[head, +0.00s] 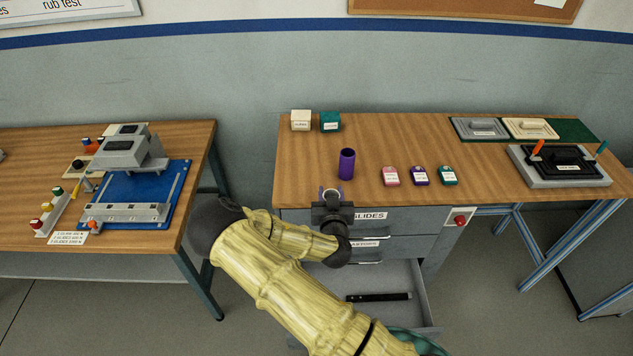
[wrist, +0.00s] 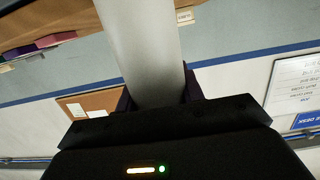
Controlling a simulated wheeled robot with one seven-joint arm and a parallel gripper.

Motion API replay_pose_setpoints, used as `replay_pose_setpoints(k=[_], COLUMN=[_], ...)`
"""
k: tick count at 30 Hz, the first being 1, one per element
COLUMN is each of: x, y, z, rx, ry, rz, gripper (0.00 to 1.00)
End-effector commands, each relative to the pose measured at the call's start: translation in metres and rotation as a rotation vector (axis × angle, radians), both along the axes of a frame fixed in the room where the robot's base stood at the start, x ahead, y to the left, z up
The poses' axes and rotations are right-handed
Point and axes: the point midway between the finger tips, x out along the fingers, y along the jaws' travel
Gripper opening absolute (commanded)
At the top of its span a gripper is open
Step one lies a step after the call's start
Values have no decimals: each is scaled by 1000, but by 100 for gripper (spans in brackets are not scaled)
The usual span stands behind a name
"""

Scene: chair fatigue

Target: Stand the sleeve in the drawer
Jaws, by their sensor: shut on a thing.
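My gripper (head: 331,192) is above the front edge of the right-hand bench, with purple fingertips. It is shut on a pale grey tube, which I take to be the sleeve (wrist: 148,50); in the wrist view it is large and close, between the dark purple fingers. In the head view only a small pale part shows between the fingertips, and my arm hides the rest. The open lower drawer (head: 424,300) is pulled out below and to the right of my gripper. A dark bar (head: 378,297) lies in it. My arm covers its left part.
A purple open-topped cylinder (head: 346,163) stands on the bench (head: 400,135) just behind my gripper. Pink, purple and teal labelled pieces lie to its right. A second bench with a blue-based machine (head: 165,190) stands left.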

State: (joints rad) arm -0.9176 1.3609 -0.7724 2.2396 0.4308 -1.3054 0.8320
Motion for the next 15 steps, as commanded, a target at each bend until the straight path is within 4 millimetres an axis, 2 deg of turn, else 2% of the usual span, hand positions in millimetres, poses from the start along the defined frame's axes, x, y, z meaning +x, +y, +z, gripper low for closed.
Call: replay_pose_setpoints(k=[1, 6, 9, 15], x=[-7, -34, -48, -58], y=[-12, -44, -59, -70], z=[-10, -41, -53, -61], rx=[-8, -8, -5, 3], ry=[6, 10, 10, 9], rz=[-2, 20, 32, 43], gripper=[14, 14, 14, 14])
